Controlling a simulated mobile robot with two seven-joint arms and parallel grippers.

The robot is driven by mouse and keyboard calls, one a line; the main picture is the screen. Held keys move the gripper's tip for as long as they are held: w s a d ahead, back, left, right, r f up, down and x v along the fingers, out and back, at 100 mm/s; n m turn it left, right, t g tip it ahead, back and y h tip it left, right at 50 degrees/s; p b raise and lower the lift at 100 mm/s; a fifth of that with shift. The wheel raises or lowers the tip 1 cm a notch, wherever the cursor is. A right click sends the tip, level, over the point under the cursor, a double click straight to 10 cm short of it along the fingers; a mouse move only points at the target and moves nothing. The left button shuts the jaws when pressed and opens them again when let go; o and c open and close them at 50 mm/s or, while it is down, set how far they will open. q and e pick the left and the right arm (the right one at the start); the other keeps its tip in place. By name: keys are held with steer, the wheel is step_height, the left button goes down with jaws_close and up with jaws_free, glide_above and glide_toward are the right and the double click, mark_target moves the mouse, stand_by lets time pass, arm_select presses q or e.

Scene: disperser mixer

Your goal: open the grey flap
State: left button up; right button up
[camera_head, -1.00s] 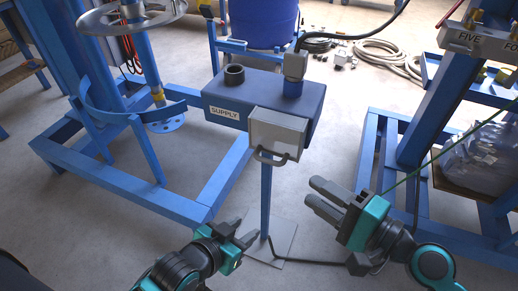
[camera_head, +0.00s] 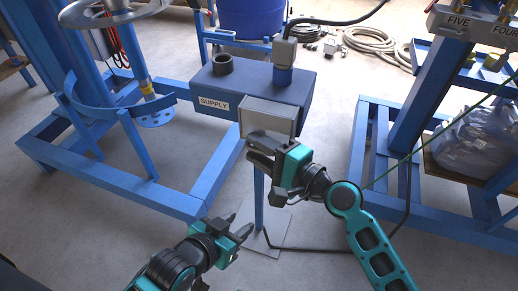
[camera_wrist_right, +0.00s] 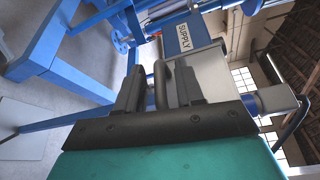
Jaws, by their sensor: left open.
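The grey flap (camera_head: 268,116) is on the front of the blue SUPPLY box (camera_head: 225,88) and looks shut. My right gripper (camera_head: 256,148) is at the flap's lower edge and partly covers it, hiding the handle in the head view. In the right wrist view the dark handle (camera_wrist_right: 161,82) stands between the two open fingers of the right gripper (camera_wrist_right: 158,90), with the grey flap (camera_wrist_right: 210,72) beyond. I cannot tell whether a finger touches the handle. My left gripper (camera_head: 241,227) is open and empty, low beside the stand's post.
The box stands on a blue post with a grey floor plate (camera_head: 270,238). Blue frames stand left (camera_head: 170,195) and right (camera_head: 375,150). A dark cable runs over the floor from the plate. Hoses (camera_head: 370,42) lie at the back.

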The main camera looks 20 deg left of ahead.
jaws_close()
stand_by(0.4)
